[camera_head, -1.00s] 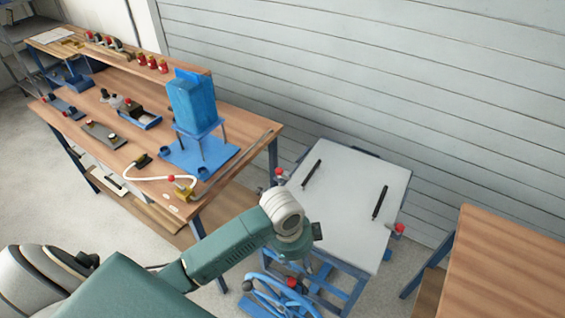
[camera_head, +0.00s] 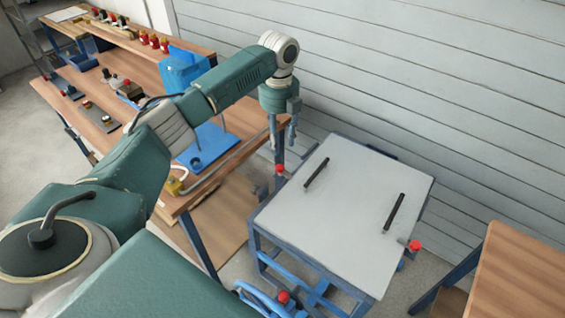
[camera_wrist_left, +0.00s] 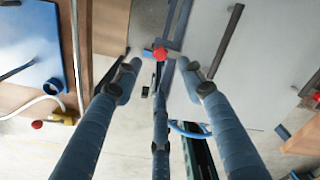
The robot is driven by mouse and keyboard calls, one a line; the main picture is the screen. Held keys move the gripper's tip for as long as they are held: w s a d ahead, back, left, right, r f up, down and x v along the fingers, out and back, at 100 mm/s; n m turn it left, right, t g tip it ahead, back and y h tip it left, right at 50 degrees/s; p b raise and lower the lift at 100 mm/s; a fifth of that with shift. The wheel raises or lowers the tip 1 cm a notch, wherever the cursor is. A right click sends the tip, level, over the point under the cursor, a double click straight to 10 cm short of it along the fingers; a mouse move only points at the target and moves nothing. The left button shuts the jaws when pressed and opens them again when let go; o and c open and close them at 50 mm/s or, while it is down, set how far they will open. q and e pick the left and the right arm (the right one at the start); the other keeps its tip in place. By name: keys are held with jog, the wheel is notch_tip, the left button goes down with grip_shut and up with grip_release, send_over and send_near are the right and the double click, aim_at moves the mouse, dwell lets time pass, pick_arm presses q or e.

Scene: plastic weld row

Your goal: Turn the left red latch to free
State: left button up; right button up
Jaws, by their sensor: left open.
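The left red latch (camera_head: 280,168) is a red knob at the left edge of a white-topped table (camera_head: 340,230). My left gripper (camera_head: 282,146) points down just above the knob in the head view. In the left wrist view the red knob (camera_wrist_left: 160,54) shows between the tips of my open, empty fingers (camera_wrist_left: 160,75), apart from them. A second red-knobbed latch (camera_head: 414,245) sits at the right edge of the white top. My right gripper is not in view.
Two black handles (camera_head: 316,173) lie on the white top. A wooden bench (camera_head: 130,100) with a blue stand stands at left, close to my left arm. Another wooden table (camera_head: 515,270) is at right. A grey wall (camera_head: 430,90) is behind.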

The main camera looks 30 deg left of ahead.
pick_arm(q)
send_over(280, 167)
notch_tip(280, 167, down, 5)
jog(key=shift+r+p, duration=0.1)
jog(key=shift+p, duration=0.35)
notch_tip(280, 167, down, 4)
jog(key=shift+w+r+p, duration=0.1)
jog(key=shift+p, duration=0.2)
jog(key=shift+f, duration=0.65)
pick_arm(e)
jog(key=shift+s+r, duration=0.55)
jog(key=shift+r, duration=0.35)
pick_arm(q)
grip_shut()
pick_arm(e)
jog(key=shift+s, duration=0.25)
